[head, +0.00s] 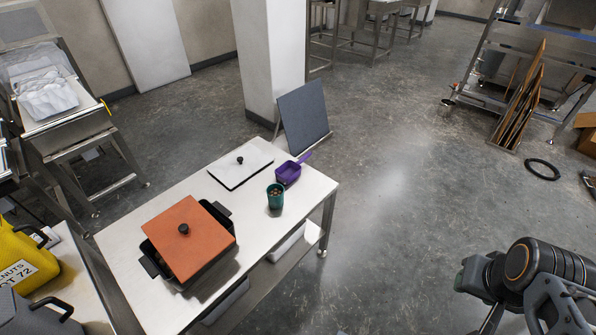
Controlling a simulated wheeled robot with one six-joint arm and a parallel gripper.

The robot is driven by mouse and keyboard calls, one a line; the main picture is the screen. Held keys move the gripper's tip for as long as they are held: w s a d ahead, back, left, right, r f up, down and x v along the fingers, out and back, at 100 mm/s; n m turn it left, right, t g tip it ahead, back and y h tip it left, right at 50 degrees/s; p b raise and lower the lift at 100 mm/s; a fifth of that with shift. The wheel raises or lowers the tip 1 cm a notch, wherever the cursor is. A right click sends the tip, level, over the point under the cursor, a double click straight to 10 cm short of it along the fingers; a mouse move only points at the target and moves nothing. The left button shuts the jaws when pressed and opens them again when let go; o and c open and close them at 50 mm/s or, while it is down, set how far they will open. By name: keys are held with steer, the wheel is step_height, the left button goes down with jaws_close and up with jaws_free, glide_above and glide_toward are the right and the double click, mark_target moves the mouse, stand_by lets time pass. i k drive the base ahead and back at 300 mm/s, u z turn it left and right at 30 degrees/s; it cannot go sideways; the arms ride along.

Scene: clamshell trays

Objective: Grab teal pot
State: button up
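The teal pot (275,197) is a small cup-shaped container standing upright near the right side of the white table (262,232). Small brown pieces show inside its open top. It stands just in front of a purple scoop (288,173), close to it. Part of my arm shows at the lower right, well away from the table across open floor. My gripper's fingers do not show, and nothing of mine is near the pot.
A black tray (151,262) with an orange lid (188,236) sits on the table's left half. A flat white lid (241,164) with a black knob lies behind. A dark panel (303,117) and pillar (267,62) stand beyond the table.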

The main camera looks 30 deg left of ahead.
mark_target(274, 191)
steer(key=i, duration=1.05)
steer(key=u, duration=3.8)
steer(key=i, duration=0.5)
